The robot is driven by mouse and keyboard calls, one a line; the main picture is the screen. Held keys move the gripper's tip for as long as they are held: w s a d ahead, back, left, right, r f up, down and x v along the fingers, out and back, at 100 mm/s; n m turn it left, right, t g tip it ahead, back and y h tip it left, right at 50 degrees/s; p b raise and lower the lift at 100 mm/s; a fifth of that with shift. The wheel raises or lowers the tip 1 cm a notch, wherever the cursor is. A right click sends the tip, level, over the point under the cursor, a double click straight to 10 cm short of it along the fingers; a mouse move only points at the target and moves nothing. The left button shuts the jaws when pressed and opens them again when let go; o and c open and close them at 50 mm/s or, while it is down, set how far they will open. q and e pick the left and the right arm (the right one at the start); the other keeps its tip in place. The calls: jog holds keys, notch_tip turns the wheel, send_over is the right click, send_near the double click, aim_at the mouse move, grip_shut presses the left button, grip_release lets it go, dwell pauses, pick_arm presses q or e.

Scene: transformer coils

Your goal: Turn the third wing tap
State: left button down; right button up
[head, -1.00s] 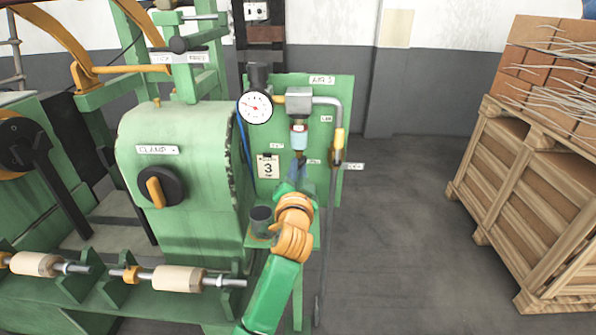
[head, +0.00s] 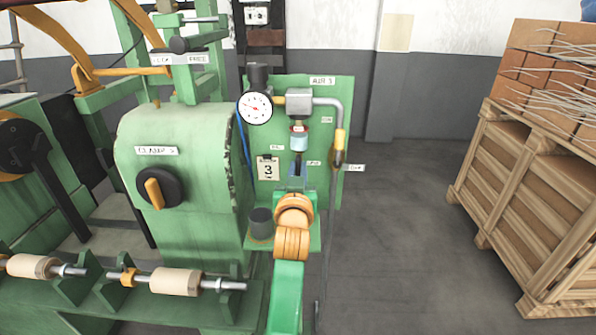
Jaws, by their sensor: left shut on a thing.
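A green panel (head: 335,100) marked AIR with a number, probably 3, carries a clear filter bowl (head: 299,143) under a grey metal block (head: 299,101). A card (head: 268,168) with a 3 hangs to the lower left of the bowl. My left gripper (head: 298,168) reaches up from below, its dark fingers directly under the bowl. It is shut on a small part there, which I take to be the wing tap. The fingers and wrist hide the tap, so its wings and angle cannot be made out. My right gripper is not in view.
A round gauge (head: 255,108) and a grey pipe with a yellow sleeve (head: 340,139) flank the bowl. A dark cup (head: 261,222) stands on a green shelf close left of my wrist. A green machine housing (head: 190,130) is at left, a wooden crate (head: 520,190) at right.

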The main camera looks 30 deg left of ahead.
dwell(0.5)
pick_arm(q)
jog(key=c, duration=0.9)
grip_release()
jog(key=shift+o, duration=0.2)
